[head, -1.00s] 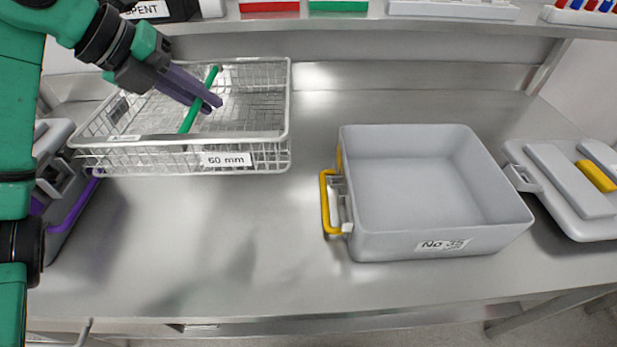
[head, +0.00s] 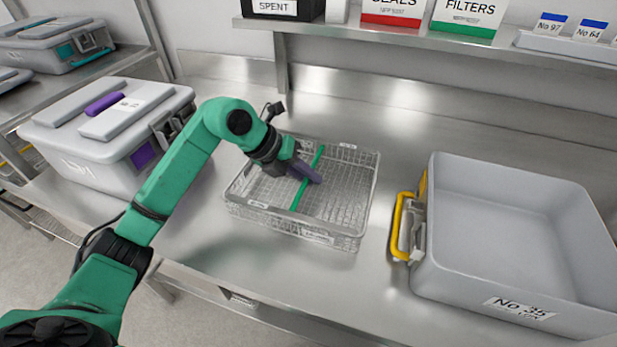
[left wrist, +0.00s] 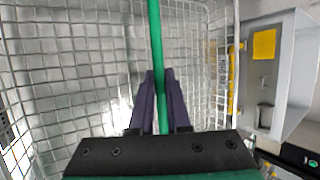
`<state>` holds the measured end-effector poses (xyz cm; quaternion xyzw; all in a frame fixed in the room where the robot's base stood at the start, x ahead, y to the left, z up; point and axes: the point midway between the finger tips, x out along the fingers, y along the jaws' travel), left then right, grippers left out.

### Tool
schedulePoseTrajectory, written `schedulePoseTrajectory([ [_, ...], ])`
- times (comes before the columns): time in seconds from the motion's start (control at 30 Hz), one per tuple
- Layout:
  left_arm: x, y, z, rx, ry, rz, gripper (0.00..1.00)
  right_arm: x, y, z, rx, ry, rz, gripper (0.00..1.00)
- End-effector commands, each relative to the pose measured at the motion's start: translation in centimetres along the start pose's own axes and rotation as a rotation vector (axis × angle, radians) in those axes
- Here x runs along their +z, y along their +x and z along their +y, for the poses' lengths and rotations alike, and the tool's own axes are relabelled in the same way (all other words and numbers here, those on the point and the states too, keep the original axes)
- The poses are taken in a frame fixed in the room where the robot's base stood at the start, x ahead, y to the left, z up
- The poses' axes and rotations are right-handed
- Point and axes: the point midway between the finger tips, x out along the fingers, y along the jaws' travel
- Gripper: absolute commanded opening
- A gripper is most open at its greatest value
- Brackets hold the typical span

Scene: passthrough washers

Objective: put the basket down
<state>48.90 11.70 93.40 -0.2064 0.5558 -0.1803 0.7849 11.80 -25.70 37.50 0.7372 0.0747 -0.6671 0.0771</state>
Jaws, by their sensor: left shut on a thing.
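The wire basket (head: 345,222) is over the steel bench in the middle of the head view, level, left of the grey bin. It is empty, and a green carrying bar (head: 299,197) crosses it. My left gripper (head: 315,180) is shut on that bar, with its dark fingers reaching in from the left. In the left wrist view the fingers (left wrist: 160,76) lie on either side of the green bar (left wrist: 155,28), above the mesh floor. The basket's underside is hidden, but it looks at or very near the bench top. My right gripper is not in view.
An open grey bin (head: 510,225) with a yellow latch (head: 399,226) stands to the right, a small gap from the basket. A lidded grey case (head: 110,135) with a purple latch stands to the left. A shelf (head: 400,33) with boxes runs above the back.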

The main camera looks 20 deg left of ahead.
Motion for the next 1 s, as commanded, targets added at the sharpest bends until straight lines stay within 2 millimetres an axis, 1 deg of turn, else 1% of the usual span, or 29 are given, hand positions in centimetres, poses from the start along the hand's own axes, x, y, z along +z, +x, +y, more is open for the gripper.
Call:
schedulePoseTrajectory([
  [0.07,-0.2,0.5,0.3,-0.002,-0.001,-0.002,0.00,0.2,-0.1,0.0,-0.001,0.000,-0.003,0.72],
  [0.27,-0.2,0.6,0.3,-0.001,0.001,-0.003,0.00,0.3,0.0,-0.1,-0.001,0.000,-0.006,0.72],
  [0.3,-0.2,0.6,0.4,0.000,0.000,-0.001,0.26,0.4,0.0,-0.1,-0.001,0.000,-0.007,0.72],
  [0.33,-0.2,0.6,0.4,0.000,0.000,-0.001,0.38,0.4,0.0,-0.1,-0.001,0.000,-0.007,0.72],
  [0.37,-0.2,0.6,0.4,0.000,0.000,-0.001,0.45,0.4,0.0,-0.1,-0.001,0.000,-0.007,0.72],
  [0.57,-0.2,0.6,0.4,0.001,0.000,0.000,0.45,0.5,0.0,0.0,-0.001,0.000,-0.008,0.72],
  [0.67,-0.2,0.1,0.5,0.002,0.000,-0.002,0.45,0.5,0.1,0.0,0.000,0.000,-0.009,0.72],
  [0.77,-0.1,-1.6,0.5,0.002,0.003,-0.005,0.45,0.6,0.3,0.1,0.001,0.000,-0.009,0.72],
  [1.0,-0.1,-8.1,0.5,0.003,0.001,-0.005,0.45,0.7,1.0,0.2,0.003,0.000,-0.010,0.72],
])
